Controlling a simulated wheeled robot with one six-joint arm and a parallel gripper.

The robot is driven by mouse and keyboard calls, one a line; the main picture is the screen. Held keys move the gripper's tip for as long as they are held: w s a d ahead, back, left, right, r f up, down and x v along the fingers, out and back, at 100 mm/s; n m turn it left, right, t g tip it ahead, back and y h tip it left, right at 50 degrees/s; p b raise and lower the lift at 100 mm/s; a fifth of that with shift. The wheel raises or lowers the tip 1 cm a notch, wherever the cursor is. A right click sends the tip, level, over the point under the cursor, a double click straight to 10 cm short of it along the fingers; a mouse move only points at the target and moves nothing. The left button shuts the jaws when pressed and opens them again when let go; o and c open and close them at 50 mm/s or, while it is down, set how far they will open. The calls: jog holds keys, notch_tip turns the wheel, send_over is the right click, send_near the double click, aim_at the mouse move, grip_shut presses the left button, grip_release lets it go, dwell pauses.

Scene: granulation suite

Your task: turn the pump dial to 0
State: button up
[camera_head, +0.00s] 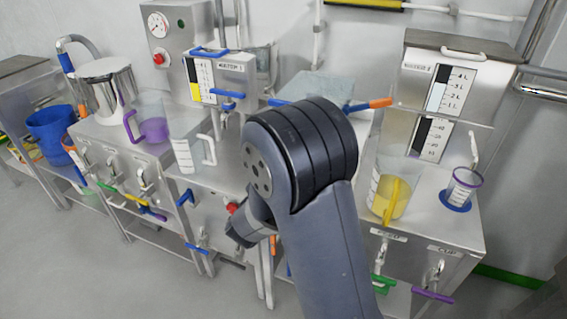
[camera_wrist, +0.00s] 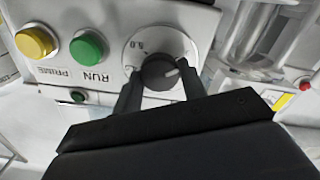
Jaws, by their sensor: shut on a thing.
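The pump dial (camera_wrist: 160,71) is a dark round knob on a pale round scale plate (camera_wrist: 137,55), seen in the wrist view. A light mark on the knob points to the right. A printed number shows at the plate's upper left, too small to read surely. My gripper (camera_wrist: 160,80) is shut on the dial, with one dark finger at each side of the knob. The fingers cover the lower sides of the plate. In the head view my arm hides the dial, and I cannot make out the fingertips.
A green button (camera_wrist: 88,46) and a yellow button (camera_wrist: 35,41) sit left of the dial. Clear tubing parts (camera_wrist: 262,40) stand close on its right. In the head view, a beaker of yellow liquid (camera_head: 403,207) and a clear jug (camera_head: 184,152) flank my arm.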

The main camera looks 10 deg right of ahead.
dwell(0.4)
jog(key=o, duration=1)
jog(key=shift+c, duration=0.2)
jog(key=v, duration=1)
jog(key=shift+s+a, duration=0.2)
jog(key=shift+s, duration=0.15)
jog(key=x, duration=1.1)
jog(key=shift+a, duration=0.1)
